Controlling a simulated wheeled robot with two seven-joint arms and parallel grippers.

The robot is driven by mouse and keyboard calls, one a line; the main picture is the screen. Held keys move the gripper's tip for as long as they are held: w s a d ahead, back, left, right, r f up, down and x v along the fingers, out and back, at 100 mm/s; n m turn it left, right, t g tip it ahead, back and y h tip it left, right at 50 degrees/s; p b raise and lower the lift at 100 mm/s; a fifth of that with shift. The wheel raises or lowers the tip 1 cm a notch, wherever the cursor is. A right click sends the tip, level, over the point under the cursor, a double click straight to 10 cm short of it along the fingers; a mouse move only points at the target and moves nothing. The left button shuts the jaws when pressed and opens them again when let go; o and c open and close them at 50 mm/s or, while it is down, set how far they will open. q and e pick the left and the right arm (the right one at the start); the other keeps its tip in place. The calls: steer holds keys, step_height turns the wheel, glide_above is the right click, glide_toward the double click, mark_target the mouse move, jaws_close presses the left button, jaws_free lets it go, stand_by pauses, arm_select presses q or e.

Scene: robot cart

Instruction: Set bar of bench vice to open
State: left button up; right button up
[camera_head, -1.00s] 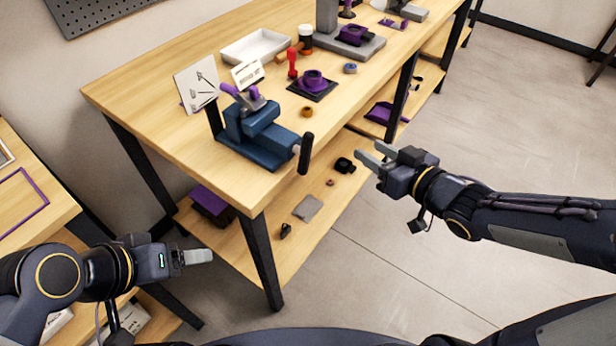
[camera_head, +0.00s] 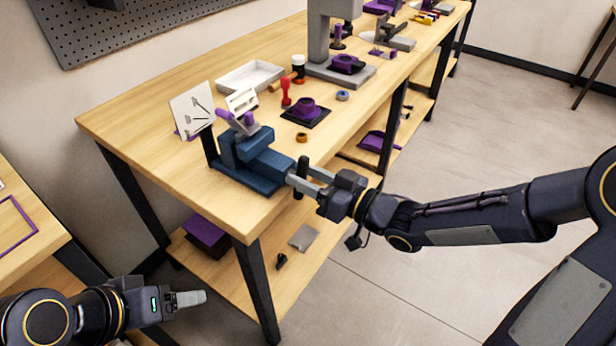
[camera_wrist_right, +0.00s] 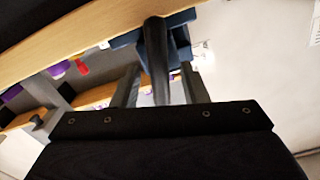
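The blue bench vice (camera_head: 247,160) stands near the front corner of the wooden workbench. Its black bar (camera_head: 301,165) is upright at the vice's right end. My right gripper (camera_head: 300,174) is open at the bar, one finger on each side of it. In the right wrist view the bar (camera_wrist_right: 157,60) stands between the two fingers (camera_wrist_right: 160,75), with gaps visible on both sides. My left gripper (camera_head: 190,298) is low at the left, away from the vice, seen side-on; its opening cannot be told.
Purple parts and a card (camera_head: 192,110) are at the vice's far side. A black pad with a purple part (camera_head: 306,110), a red tool (camera_head: 286,93), a white tray (camera_head: 250,76) and a grey press (camera_head: 320,40) stand farther back. A lower shelf (camera_head: 215,260) runs beneath the bench.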

jaws_close()
steer(key=shift+f, duration=0.1)
steer(key=shift+f+n+b, duration=0.1)
steer(key=shift+n+b, duration=0.6)
steer(key=shift+b, duration=0.35)
steer(key=shift+s+a+f+n+b, duration=0.1)
steer(key=shift+s+n+b, duration=0.05)
steer(key=shift+n+b, duration=2.8)
steer(key=shift+s+a+f+n+b, duration=0.1)
steer(key=shift+n+b, duration=2.3)
steer(key=shift+n, duration=1.1)
steer(key=shift+s+a+f+n+b, duration=0.1)
steer(key=shift+s+n+b, duration=0.05)
steer(key=shift+n+b, duration=2.8)
steer(key=shift+n, duration=0.5)
